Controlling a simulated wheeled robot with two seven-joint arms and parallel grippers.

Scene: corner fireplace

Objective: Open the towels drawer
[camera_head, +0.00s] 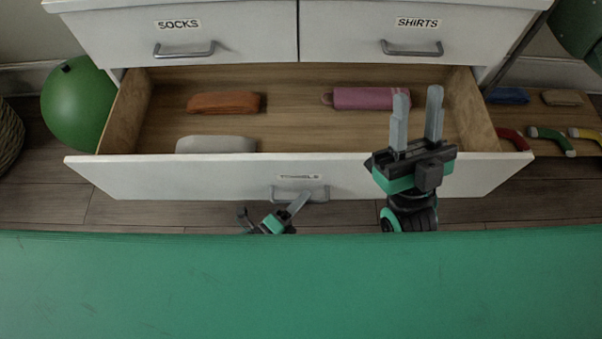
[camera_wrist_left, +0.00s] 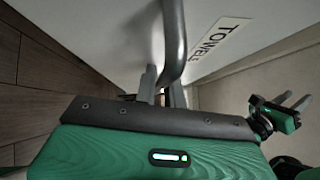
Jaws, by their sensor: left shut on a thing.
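The towels drawer (camera_head: 230,176) is pulled well out below the two upper drawers, with its wooden inside showing. Its metal handle (camera_head: 318,195) sits under the TOWELS label (camera_head: 300,177). My left gripper (camera_head: 272,212) is at the handle, and in the left wrist view its fingers (camera_wrist_left: 162,90) are shut on the grey handle bar (camera_wrist_left: 174,40). My right gripper (camera_head: 417,120) is open and empty, pointing up in front of the drawer's right part. Inside lie an orange folded towel (camera_head: 224,102), a pink one (camera_head: 371,98) and a pale grey one (camera_head: 215,145).
The socks drawer (camera_head: 130,35) and shirts drawer (camera_head: 470,45) above are shut. A green ball (camera_head: 80,105) is at the left. A low board (camera_head: 540,118) with several coloured items is at the right. A green surface (camera_head: 300,290) fills the near foreground.

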